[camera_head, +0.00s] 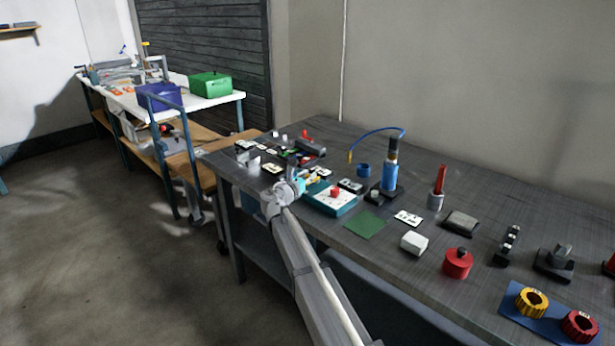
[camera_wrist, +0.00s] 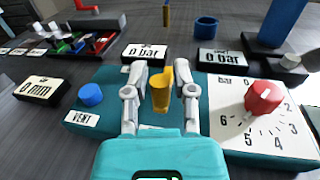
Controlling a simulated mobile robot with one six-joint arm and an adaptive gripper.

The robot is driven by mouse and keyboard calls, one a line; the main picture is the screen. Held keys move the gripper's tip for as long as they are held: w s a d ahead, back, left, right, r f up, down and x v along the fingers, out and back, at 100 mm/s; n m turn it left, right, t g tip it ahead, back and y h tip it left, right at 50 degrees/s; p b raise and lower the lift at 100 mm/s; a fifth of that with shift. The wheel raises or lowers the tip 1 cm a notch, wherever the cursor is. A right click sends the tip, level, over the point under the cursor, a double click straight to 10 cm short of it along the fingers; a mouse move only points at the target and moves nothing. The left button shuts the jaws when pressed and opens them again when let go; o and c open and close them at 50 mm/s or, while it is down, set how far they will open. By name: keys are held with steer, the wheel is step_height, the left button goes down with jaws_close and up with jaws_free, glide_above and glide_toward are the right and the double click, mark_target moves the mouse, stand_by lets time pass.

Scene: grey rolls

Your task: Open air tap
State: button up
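The air tap seems to be the yellow lever (camera_wrist: 160,90), which stands upright on a teal control box (camera_wrist: 102,83) in the wrist view. My gripper (camera_wrist: 160,100) is open, with one grey finger on each side of the lever. The right finger looks very close to the lever, and a small gap shows at the left finger; I cannot tell whether either touches. The box also carries a blue button (camera_wrist: 91,94) above a VENT label and a red knob (camera_wrist: 264,98) on a numbered bar dial. In the head view my gripper (camera_head: 290,188) is at the left end of the teal box (camera_head: 333,207).
Two "0 bar" cards (camera_wrist: 145,52) (camera_wrist: 222,58) and an "8 mm" card (camera_wrist: 40,90) lie around the box. A blue pump-like cylinder (camera_head: 389,178) with a hose stands behind. A green mat (camera_head: 364,225) and white block (camera_head: 414,242) are to the right.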

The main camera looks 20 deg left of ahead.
jaws_close()
steer(key=shift+w+a+m+h, duration=0.1)
steer(key=shift+a+m+h, duration=0.15)
steer(key=shift+h, duration=0.25)
steer(key=m+g+h, duration=0.1)
steer(key=m+h, duration=0.1)
steer(key=w+a+m+g+h, duration=0.1)
steer(key=h, duration=0.2)
steer(key=shift+w+a+m, duration=0.1)
steer(key=shift+a+m, duration=0.1)
steer(key=shift+m, duration=0.15)
steer(key=m+g+h, duration=0.1)
steer(key=w+m+g+h, duration=0.1)
steer(key=g+h, duration=0.1)
steer(key=a+m+g+h, duration=0.1)
steer(key=m+h, duration=0.1)
steer(key=shift+w+g, duration=0.15)
steer(key=shift+g, duration=0.25)
steer(key=shift+w+m+g+h, duration=0.25)
steer(key=shift+m+g+h, duration=0.65)
steer(key=shift+m+g, duration=0.45)
steer(key=shift+d, duration=0.1)
